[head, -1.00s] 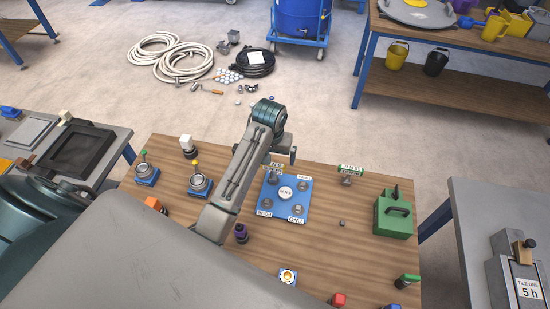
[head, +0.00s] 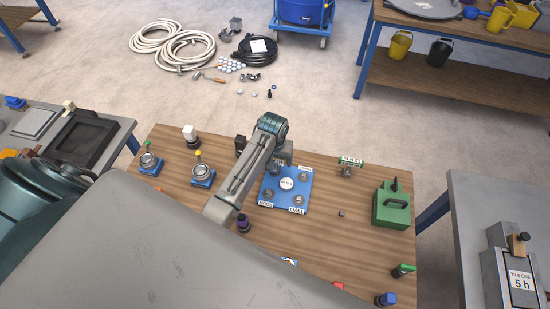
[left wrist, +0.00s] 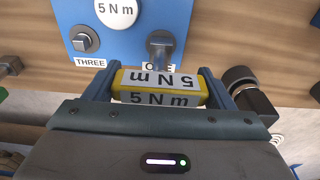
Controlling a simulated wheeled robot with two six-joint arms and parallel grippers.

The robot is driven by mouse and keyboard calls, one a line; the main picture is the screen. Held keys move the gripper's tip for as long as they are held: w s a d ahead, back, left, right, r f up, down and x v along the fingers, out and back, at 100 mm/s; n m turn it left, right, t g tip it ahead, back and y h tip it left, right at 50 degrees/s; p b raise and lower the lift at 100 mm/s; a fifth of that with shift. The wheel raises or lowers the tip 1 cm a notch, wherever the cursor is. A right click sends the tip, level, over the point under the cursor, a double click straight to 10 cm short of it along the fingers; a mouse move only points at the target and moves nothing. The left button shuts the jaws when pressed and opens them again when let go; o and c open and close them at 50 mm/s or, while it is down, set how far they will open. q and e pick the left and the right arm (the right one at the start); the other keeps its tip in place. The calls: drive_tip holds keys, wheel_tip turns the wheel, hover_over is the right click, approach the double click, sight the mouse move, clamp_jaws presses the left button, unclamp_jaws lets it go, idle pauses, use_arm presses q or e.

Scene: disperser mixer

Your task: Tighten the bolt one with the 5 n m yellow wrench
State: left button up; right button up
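The blue plate (head: 270,200) lies on the wooden table with a white "5 N m" disc (head: 286,184) at its middle and bolts at its corners. My left gripper (head: 282,162) is over its far left corner. In the left wrist view my left gripper (left wrist: 160,88) is shut on the yellow wrench (left wrist: 117,80), which reads "5 N m". A grey metal head (left wrist: 161,46) stands at the partly covered "ONE" label and hides bolt one. I cannot tell whether it is seated on the bolt. Bolt three (left wrist: 85,42) is bare. My right gripper is not in view.
A green case (head: 391,210), a small grey block (head: 341,213) and a green-topped stand (head: 349,163) are to the right of the plate. A purple-topped object (head: 243,223) and two blue-based stands are to the left. A black object (left wrist: 250,95) is close to my left gripper.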

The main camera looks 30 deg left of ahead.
use_arm(q)
drive_tip(key=c, duration=0.5)
drive_tip(key=m, duration=0.4)
drive_tip(key=shift+h, duration=0.3)
drive_tip(key=shift+m, duration=0.9)
drive_tip(key=shift+m, duration=0.9)
drive_tip(key=m, duration=0.3)
drive_tip(key=shift+d+m+h, duration=0.1)
drive_tip(key=shift+m+h, duration=0.3)
